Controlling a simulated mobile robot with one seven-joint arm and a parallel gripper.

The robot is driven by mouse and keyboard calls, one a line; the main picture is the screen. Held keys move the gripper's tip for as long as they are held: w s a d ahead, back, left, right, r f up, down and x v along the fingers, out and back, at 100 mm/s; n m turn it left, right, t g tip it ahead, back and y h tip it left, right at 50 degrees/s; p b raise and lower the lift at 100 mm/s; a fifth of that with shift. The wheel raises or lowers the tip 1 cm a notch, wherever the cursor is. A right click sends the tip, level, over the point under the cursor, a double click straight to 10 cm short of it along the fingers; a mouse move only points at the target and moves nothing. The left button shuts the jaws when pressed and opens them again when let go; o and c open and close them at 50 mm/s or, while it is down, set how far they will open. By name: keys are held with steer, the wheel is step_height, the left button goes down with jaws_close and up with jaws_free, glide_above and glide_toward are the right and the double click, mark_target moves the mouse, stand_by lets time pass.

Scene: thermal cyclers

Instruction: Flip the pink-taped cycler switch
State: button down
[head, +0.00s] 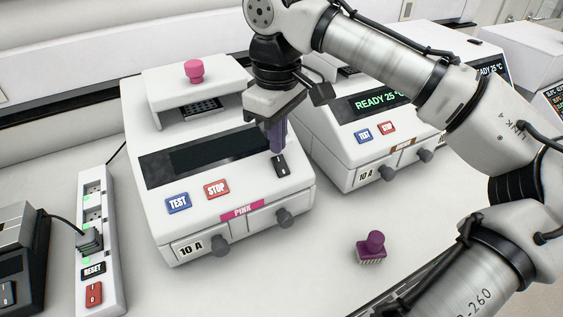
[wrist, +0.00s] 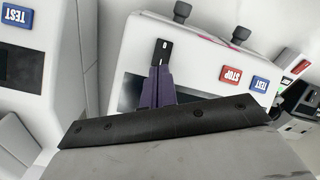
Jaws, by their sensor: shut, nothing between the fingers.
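The pink-taped cycler (head: 225,190) is a white machine with a pink label (head: 242,211) on its front, a dark display (head: 205,156), and TEST and STOP buttons. Its display shows no text. Its black rocker switch (head: 281,166) sits at the right of the top panel; it also shows in the wrist view (wrist: 164,50). My gripper (head: 278,150) is shut and empty, pointing down with its purple fingertips at the switch. In the wrist view the fingertips (wrist: 160,68) meet or nearly meet the switch's near end; I cannot tell if they touch.
A second cycler (head: 365,135) reading READY 25 °C stands close on the right. A power strip (head: 97,240) with a plug and red switch stands at the left. A small purple stamp-like block (head: 371,247) lies on the bench in front. The bench front is otherwise mostly clear.

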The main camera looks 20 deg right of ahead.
mark_target(278, 157)
steer(key=shift+f+b, duration=0.4)
steer(key=shift+f, duration=0.5)
steer(key=shift+r, duration=0.1)
step_height(278, 157, up, 7)
steer(key=p, duration=0.7)
stand_by(0.3)
stand_by(0.4)
